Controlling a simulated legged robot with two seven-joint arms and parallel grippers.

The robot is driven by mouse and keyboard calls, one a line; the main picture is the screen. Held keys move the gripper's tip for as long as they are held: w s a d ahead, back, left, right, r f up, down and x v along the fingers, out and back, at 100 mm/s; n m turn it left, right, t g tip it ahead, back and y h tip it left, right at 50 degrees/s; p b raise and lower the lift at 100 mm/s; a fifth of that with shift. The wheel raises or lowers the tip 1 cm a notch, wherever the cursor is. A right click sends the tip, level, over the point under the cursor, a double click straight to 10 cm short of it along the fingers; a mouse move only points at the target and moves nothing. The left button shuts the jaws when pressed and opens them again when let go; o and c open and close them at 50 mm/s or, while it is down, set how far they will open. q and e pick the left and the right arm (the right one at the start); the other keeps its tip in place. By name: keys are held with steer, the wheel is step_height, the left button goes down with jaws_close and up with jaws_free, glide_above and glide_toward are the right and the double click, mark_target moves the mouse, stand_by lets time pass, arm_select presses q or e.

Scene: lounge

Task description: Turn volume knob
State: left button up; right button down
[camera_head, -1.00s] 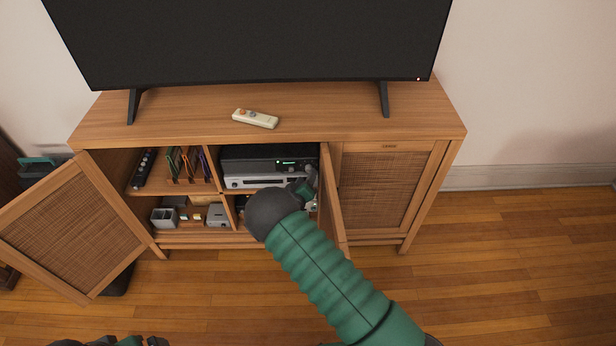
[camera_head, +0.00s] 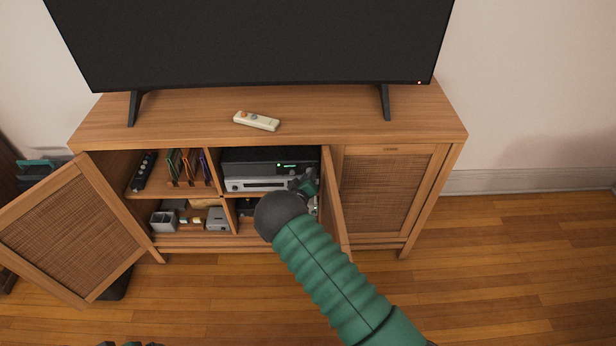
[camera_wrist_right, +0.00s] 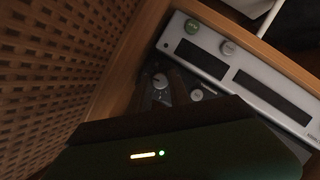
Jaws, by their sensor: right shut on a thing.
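The black receiver (camera_head: 262,161) with a small green display sits on top of a silver unit (camera_head: 250,184) in the open middle compartment of the cabinet. My right gripper (camera_head: 308,184) reaches to the right end of these units, partly hidden by its own arm. In the right wrist view, my right gripper (camera_wrist_right: 160,84) is shut on a round knob (camera_wrist_right: 160,80), which shows between its dark fingers. A second small knob (camera_wrist_right: 196,95) is beside it. The silver unit's face (camera_wrist_right: 255,72) fills the upper right. Only the edge of my left gripper (camera_head: 130,344) shows at the bottom.
The open right door (camera_head: 335,200) stands close beside my right gripper; its woven panel (camera_wrist_right: 55,60) fills the left of the wrist view. The left door (camera_head: 75,230) is open. A remote (camera_head: 256,121) lies on the cabinet top (camera_head: 320,122) below the television (camera_head: 250,40).

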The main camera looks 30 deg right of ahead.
steer(key=shift+a+f, duration=0.15)
steer(key=shift+a, duration=0.05)
steer(key=n+h+b, duration=0.1)
steer(key=n+b, duration=0.1)
steer(key=n, duration=0.1)
steer(key=n+h+b, duration=0.1)
steer(key=n+b, duration=0.1)
steer(key=b, duration=0.1)
steer(key=f+n+t+h+b, duration=0.1)
steer(key=n+b, duration=0.1)
steer(key=n, duration=0.1)
steer(key=shift+w+a+n+h, duration=0.1)
steer(key=shift+a+n+h, duration=0.2)
steer(key=shift+h, duration=0.1)
stand_by(0.6)
steer(key=c, duration=1.6)
jaws_free()
steer(key=o, duration=0.4)
steer(key=shift+r, duration=0.2)
steer(key=shift+d, duration=0.2)
